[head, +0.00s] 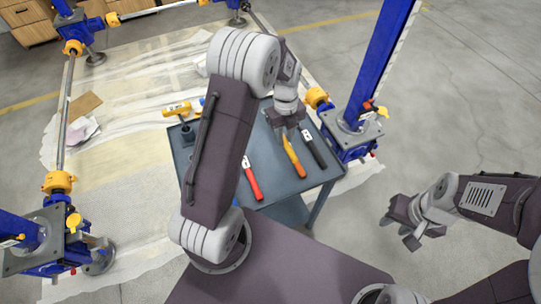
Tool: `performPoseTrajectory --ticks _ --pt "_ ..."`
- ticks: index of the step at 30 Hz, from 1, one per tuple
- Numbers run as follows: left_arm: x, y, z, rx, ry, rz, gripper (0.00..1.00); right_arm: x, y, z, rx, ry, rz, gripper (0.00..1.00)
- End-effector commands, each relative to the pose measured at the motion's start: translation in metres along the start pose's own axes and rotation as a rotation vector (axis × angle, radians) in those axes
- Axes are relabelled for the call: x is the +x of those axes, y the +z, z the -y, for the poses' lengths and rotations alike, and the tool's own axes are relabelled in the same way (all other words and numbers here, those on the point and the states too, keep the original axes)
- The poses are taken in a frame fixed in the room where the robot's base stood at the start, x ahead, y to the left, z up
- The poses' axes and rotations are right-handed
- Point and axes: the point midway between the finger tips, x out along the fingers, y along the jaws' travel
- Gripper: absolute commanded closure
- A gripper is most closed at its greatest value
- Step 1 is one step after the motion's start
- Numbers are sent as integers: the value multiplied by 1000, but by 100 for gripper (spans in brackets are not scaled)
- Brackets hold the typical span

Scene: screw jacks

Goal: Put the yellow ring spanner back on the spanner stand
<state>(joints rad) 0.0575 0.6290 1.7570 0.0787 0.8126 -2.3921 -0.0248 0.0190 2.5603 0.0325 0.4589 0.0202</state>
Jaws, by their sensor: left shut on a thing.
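My left gripper (287,124) is over the blue-grey top of a small cart, pointing down. It is shut on the yellow spanner (293,158), whose yellow-orange handle slants down to the right from the fingers. The spanner's ring end is not clear to see. I cannot tell whether the handle touches the cart top.
A red-handled tool (252,181) and a black-handled tool (314,149) lie on the cart top (284,184) either side of the yellow one. Blue screw jacks (375,75) stand around; the floor at right is clear.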

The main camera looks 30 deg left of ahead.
Motion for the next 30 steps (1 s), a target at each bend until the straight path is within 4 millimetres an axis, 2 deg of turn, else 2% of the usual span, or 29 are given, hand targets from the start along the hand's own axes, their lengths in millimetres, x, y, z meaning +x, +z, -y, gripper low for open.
performPoseTrajectory --ticks 3,9,14,21,30 --pt "19 -13 -26 -3 2 -2 100 4 0 0 0 0 0 64" --pt "37 -26 -51 -1 0 1 100 6 0 0 0 0 0 64" --pt "40 -28 -54 -1 -1 2 100 6 0 0 0 0 0 64" --pt "76 -25 -54 -1 0 0 100 11 1 0 0 0 0 64" --pt "80 -24 -53 -1 -1 2 100 11 1 0 0 0 0 64"
